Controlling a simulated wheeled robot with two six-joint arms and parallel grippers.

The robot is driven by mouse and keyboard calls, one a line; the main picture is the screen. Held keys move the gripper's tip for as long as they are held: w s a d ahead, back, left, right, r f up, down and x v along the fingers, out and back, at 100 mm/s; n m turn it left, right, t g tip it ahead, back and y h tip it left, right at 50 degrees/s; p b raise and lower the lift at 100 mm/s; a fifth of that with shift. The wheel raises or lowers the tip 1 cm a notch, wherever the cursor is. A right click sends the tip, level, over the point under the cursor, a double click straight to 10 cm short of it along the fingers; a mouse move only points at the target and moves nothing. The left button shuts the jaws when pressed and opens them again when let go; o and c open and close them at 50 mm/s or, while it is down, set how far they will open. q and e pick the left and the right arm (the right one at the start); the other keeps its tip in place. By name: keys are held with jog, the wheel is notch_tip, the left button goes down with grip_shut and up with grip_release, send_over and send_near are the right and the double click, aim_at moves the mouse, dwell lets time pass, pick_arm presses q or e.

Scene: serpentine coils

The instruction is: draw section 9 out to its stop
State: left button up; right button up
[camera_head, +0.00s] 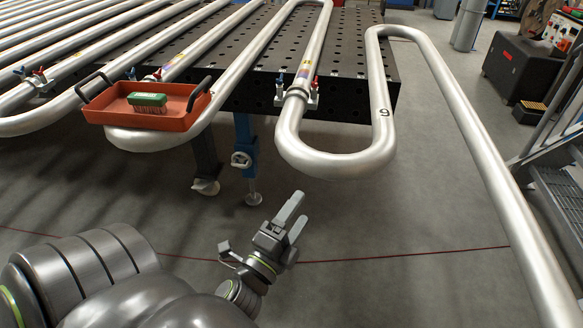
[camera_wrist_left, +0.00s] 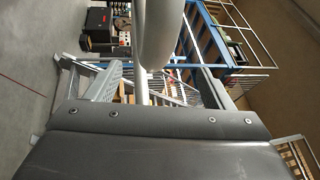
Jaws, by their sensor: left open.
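The coil section marked with a dark digit (camera_head: 384,112), which reads like a 9, is a grey steel tube (camera_head: 378,75). Its near U-bend (camera_head: 335,163) hangs past the table's front edge. My left gripper (camera_head: 297,210) is open and empty in the head view, below and in front of this bend, apart from it. In the left wrist view the open fingers (camera_wrist_left: 158,85) stand either side of the picture's middle. A grey tube (camera_wrist_left: 158,35) comes down from the top between them; its distance is hard to judge. My right gripper is not in view.
A perforated dark table (camera_head: 345,45) carries the coils. A clamp (camera_head: 298,93) with red and blue handles sits at its front edge. An orange tray (camera_head: 178,118) with a green brush (camera_head: 147,102) rests on bends at left. Metal steps (camera_head: 560,190) stand right. The floor in front is clear.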

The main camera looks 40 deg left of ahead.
pick_arm(q)
jog(key=shift+v, duration=0.9)
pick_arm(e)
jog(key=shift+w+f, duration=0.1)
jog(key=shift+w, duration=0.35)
